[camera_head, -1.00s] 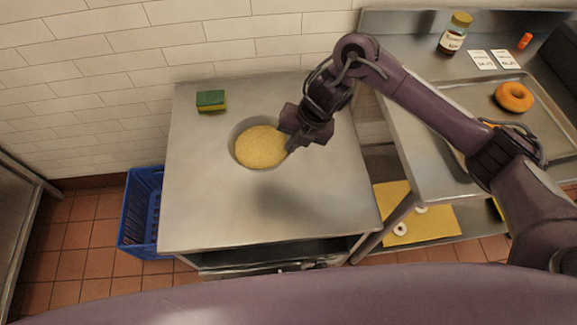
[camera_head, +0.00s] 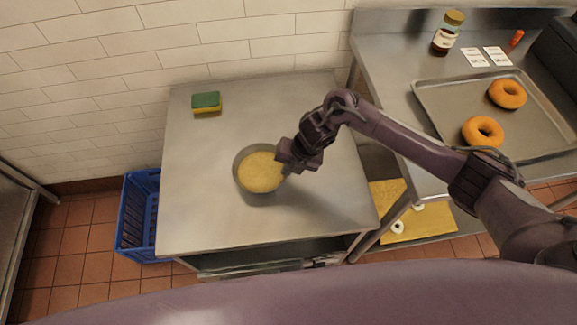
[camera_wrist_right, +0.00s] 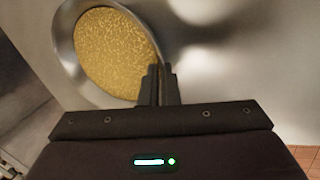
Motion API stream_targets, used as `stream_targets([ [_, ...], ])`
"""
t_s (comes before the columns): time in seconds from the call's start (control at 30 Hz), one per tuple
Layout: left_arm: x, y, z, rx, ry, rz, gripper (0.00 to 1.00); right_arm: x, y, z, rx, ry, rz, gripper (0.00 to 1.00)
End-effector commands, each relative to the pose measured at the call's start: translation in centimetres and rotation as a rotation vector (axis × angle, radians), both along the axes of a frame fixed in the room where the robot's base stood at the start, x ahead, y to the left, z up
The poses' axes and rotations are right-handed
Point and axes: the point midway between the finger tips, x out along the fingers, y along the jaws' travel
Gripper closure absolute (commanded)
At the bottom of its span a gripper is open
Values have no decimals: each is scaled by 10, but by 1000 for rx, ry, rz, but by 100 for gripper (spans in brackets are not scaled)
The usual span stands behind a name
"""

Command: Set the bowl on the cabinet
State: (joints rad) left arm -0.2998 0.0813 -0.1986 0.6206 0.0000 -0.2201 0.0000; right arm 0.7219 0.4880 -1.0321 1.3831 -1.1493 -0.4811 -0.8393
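The bowl (camera_head: 240,184) is round, grey metal and filled with yellow grainy stuff (camera_head: 261,172). It is over the middle of the steel cabinet top (camera_head: 215,220), roughly level and at or just above the surface; I cannot tell if it touches. My right gripper (camera_head: 285,170) is at the bowl's right rim, its fingers close together on the rim. In the right wrist view the fingers (camera_wrist_right: 160,85) meet at the edge of the bowl (camera_wrist_right: 66,40). My left gripper is not in view.
A green and yellow sponge (camera_head: 207,103) lies at the cabinet's back left. A blue crate (camera_head: 135,215) stands on the floor at left. At right, a steel table holds a tray (camera_head: 440,105) with two bagels (camera_head: 508,94) and a jar (camera_head: 448,33). The cabinet's front left is clear.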

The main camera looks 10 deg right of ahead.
Motion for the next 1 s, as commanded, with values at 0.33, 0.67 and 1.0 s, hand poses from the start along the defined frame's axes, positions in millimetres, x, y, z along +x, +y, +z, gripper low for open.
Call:
stream_targets([
  [0.33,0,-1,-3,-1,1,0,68,0,0,-3,0,0,0,85],
  [0.67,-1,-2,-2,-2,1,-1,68,0,0,-2,0,0,0,76],
  [1.0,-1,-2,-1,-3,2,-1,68,-2,-14,41,1,-4,2,76],
])
